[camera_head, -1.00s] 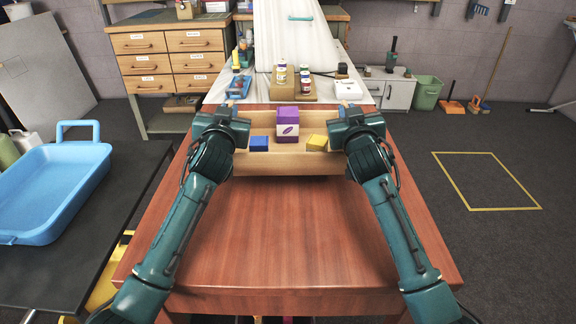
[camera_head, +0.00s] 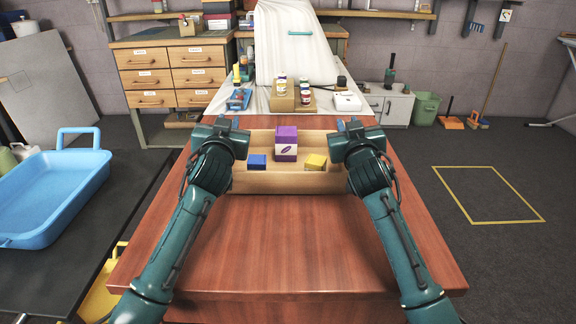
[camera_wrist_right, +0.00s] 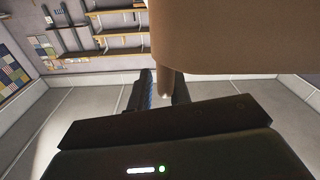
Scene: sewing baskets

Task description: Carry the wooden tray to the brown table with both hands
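The wooden tray (camera_head: 287,186) is level over the far part of the reddish-brown table (camera_head: 290,245) in the head view. I cannot tell whether it touches the tabletop. It carries a purple and white box (camera_head: 286,153), a blue block (camera_head: 257,161) and a yellow block (camera_head: 315,162). My left gripper (camera_head: 222,124) is at the tray's left end and my right gripper (camera_head: 350,126) at its right end; the hands hide their fingertips. In the right wrist view the fingers (camera_wrist_right: 165,92) close around a peg-like handle under the tray's brown side (camera_wrist_right: 230,40).
A white-draped surface (camera_head: 225,98) with bottles on a stand (camera_head: 290,101) lies just beyond the table. A blue tub (camera_head: 50,195) stands on a dark table at left. A yellow floor outline (camera_head: 488,195) is at right. The near tabletop is clear.

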